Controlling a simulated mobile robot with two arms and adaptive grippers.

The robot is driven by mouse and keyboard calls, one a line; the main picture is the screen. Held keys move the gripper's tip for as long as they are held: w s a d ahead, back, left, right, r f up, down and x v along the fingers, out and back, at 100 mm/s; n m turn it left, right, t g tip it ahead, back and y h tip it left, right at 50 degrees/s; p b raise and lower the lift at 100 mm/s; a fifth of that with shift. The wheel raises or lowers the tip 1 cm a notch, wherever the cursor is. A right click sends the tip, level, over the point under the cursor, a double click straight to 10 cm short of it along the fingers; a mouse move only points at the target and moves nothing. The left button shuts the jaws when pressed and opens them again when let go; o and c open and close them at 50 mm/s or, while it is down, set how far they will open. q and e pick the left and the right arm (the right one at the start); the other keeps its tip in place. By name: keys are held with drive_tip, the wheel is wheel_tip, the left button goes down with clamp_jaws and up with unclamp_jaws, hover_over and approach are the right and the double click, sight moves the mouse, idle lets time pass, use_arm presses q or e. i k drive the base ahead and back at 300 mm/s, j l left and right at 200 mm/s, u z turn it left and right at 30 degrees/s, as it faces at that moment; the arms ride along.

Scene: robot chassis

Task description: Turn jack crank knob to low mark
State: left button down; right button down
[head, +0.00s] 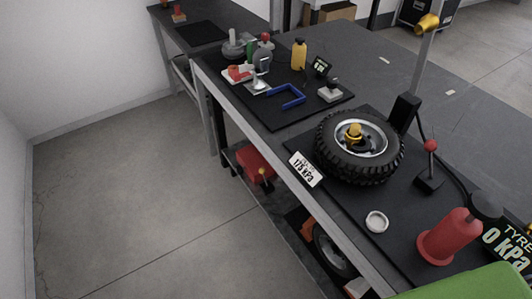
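Neither of my grippers shows in the head view. No part is clearly labelled as the jack crank knob, and I cannot make out a low mark. A gold knob-like part (428,22) sits on top of a grey post at the upper right. A red-topped lever or knob (431,146) stands on a small black base right of the wheel. A red device (255,165) sits on the lower shelf under the bench. I cannot tell which of these belongs to the jack.
The bench carries a tyred wheel (337,157), a 175 kPa card (306,169), a white round cap (376,222), a red cylinder (449,237) and a 0 kPa display (508,245). A black mat (272,119) holds several small tools. The floor (140,205) at left is clear.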

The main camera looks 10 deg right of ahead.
sight(239, 171)
drive_tip(key=i+j+z, duration=0.15)
drive_tip(key=z, duration=0.3)
drive_tip(key=i+j+z, duration=0.1)
drive_tip(key=j+z, duration=0.6)
drive_tip(key=z, duration=0.25)
